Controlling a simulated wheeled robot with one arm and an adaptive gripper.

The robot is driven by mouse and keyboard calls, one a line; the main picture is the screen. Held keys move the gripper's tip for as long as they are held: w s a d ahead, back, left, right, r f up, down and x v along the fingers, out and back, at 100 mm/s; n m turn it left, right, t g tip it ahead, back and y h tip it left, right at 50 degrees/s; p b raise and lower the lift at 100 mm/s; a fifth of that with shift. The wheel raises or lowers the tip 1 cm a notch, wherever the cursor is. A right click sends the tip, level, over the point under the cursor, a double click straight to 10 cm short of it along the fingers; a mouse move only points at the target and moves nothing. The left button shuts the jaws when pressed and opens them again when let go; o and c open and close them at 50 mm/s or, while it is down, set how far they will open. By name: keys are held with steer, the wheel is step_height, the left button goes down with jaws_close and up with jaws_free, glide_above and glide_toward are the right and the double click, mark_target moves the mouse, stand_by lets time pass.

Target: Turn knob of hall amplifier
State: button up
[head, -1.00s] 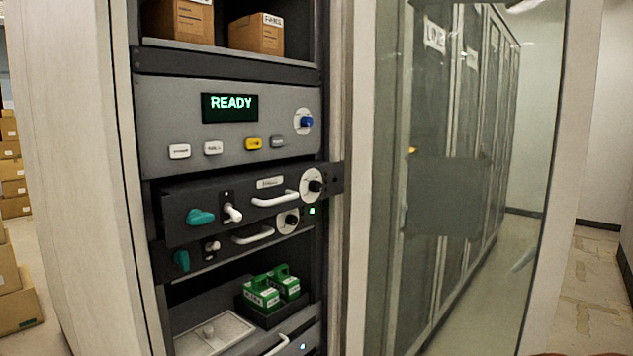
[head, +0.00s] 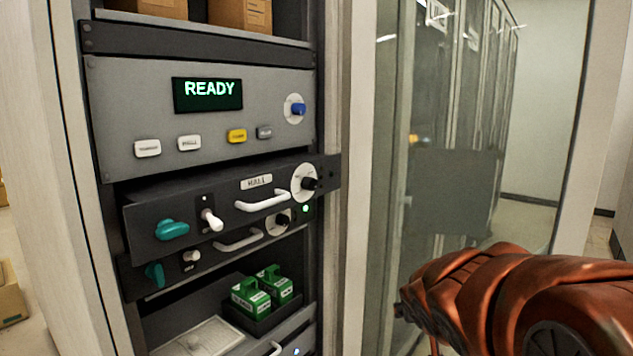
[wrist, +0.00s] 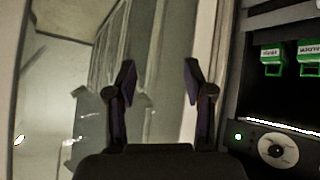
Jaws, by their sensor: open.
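The hall amplifier (head: 228,195) is a dark rack unit labelled "HALL", pulled partly forward out of the rack. Its black knob (head: 310,184) sits on a round white dial (head: 302,182) at the right end of its front. A white handle, a white toggle and a teal lever are on the same front. In the wrist view my gripper (wrist: 158,82) is open and empty, with its fingers in front of the glass door and frame, apart from the rack. In the head view my orange arm shows at lower right; the fingers are not visible there.
A grey panel (head: 205,110) with a READY screen, several buttons and a blue knob is above. A second dark unit (head: 218,250) sits just below, set further back. Green modules (head: 262,291) stand lower down. The glass door (head: 460,180) is right of the rack.

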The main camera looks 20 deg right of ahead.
mark_target(313, 183)
steer(key=w+r+n+t+y+p, duration=0.1)
steer(key=w+r+n+t+y, duration=0.2)
steer(key=w+r+t, duration=0.8)
steer(key=s+a+r+n+g+y+p, duration=0.1)
steer(key=a+r+n+g+y, duration=0.5)
steer(key=a+r+y, duration=0.5)
steer(key=shift+n+t+y, duration=0.5)
steer(key=shift+f+p+x, duration=0.15)
steer(key=shift+x, duration=1.05)
steer(key=shift+f+p+x, duration=0.2)
steer(key=shift+x, duration=0.95)
steer(key=shift+f+p+x, duration=0.15)
steer(key=shift+x, duration=1.05)
jaws_close()
